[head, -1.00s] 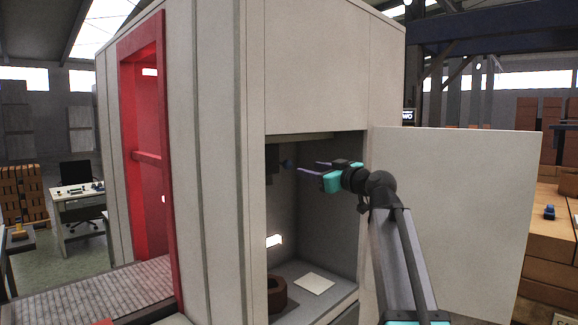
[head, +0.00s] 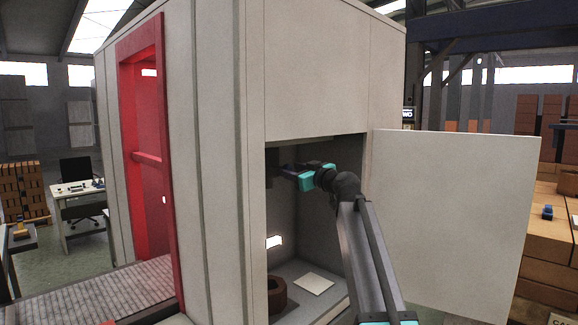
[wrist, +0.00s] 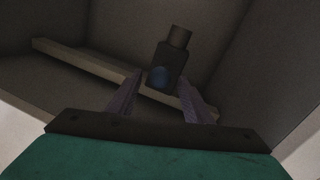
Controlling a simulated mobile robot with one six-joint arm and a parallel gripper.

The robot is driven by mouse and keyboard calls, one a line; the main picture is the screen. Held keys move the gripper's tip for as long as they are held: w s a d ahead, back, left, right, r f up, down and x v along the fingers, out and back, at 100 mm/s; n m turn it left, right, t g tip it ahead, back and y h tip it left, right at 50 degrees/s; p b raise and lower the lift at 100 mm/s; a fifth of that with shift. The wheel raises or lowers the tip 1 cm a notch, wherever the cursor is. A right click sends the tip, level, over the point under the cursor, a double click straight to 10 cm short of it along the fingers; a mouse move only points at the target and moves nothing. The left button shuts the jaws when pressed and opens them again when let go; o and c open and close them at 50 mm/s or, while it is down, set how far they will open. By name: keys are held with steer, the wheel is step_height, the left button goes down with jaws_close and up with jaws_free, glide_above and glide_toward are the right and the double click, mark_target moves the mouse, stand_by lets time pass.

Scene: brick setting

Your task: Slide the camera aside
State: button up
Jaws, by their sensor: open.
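The camera (wrist: 170,62) is a dark boxy body with a brownish cylinder on its top end and a bluish round part on its near face. In the wrist view it sits on or against a pale rail (wrist: 85,68) inside the compartment. My gripper (wrist: 160,85) is open, with one finger on either side of the camera's lower part. I cannot tell whether the fingers touch it. In the head view my gripper (head: 288,172) is inside the upper part of the cabinet opening, and the camera there is dark and hard to make out.
The cabinet door (head: 455,220) stands open to the right of my arm. On the compartment floor are a brown ring-shaped object (head: 277,294) and a pale flat sheet (head: 314,284). The compartment's walls and top edge closely surround the gripper.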

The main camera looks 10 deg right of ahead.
mark_target(275, 164)
steer(key=shift+p+x, duration=0.4)
steer(key=shift+x, duration=1.15)
jaws_close()
steer(key=shift+d, duration=0.15)
